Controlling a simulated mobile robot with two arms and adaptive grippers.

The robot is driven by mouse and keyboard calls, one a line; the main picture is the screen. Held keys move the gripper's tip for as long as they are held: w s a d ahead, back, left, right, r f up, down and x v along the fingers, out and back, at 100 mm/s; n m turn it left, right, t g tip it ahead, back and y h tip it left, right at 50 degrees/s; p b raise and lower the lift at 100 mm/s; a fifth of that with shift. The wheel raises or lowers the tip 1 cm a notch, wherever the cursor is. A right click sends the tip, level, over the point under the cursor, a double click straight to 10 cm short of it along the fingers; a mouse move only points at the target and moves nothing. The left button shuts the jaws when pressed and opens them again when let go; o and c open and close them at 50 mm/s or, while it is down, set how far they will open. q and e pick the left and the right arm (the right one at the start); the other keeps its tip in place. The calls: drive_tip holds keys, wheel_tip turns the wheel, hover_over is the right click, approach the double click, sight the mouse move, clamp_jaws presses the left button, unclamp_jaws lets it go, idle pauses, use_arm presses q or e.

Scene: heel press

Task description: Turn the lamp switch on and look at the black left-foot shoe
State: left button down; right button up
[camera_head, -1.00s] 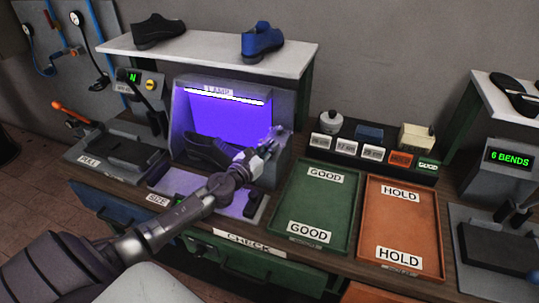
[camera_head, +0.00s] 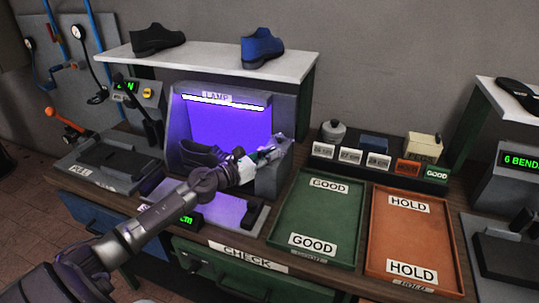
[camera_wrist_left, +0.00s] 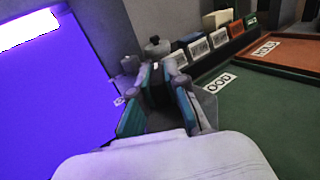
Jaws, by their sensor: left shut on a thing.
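The lamp booth (camera_head: 229,125) glows purple inside, with a bright strip under its LAMP label. A black shoe (camera_head: 203,153) sits in the booth, its right end partly hidden by my left gripper. My left gripper (camera_head: 272,153) is at the booth's right side. In the left wrist view, its fingers (camera_wrist_left: 157,88) are closed around a small part, apparently the lamp switch, mostly hidden between them. The lit booth panel (camera_wrist_left: 50,90) fills the left of that view. My right gripper is not in view.
A white shelf (camera_head: 205,62) above holds a black shoe (camera_head: 158,36) and a blue shoe (camera_head: 262,47). A green GOOD tray (camera_head: 318,215) and an orange HOLD tray (camera_head: 411,235) lie empty to the right. Small tags and blocks stand behind them.

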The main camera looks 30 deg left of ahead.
use_arm(q)
drive_tip(key=c, duration=1.2)
unclamp_jaws()
drive_tip(key=v, duration=1.2)
drive_tip(key=shift+s, duration=0.1)
